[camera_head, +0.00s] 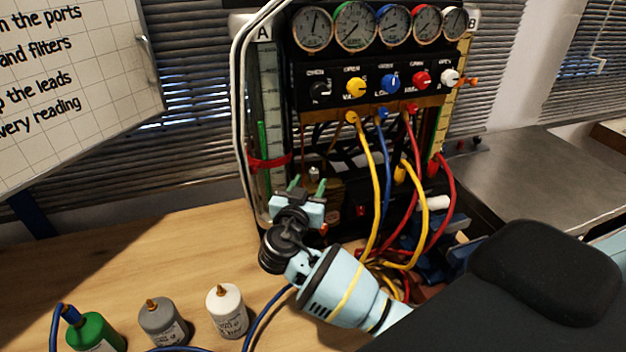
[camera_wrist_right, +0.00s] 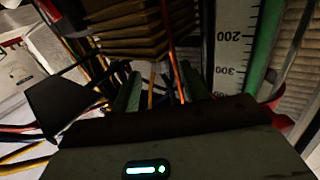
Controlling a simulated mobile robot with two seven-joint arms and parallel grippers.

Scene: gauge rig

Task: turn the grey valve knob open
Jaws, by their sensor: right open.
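The gauge rig (camera_head: 335,70) stands upright at the back of the bench. A light grey-white knob (camera_head: 450,76) is at the right end of its knob row. A small grey knob-like piece (camera_head: 314,172) shows low on the rig, just beyond my right gripper (camera_head: 306,185). I cannot tell which is the valve knob. My right gripper is open, its green fingers pointing at the lower left of the rig. In the right wrist view the gripper (camera_wrist_right: 161,92) has thin leads beyond its fingers and no knob clearly between them. My left gripper is not in view.
Yellow, blue and red hoses (camera_head: 372,190) hang from the rig beside my right arm. A green bottle (camera_head: 95,333), a grey bottle (camera_head: 163,322) and a white bottle (camera_head: 228,311) stand at the front left. The wooden bench (camera_head: 150,250) is clear behind them.

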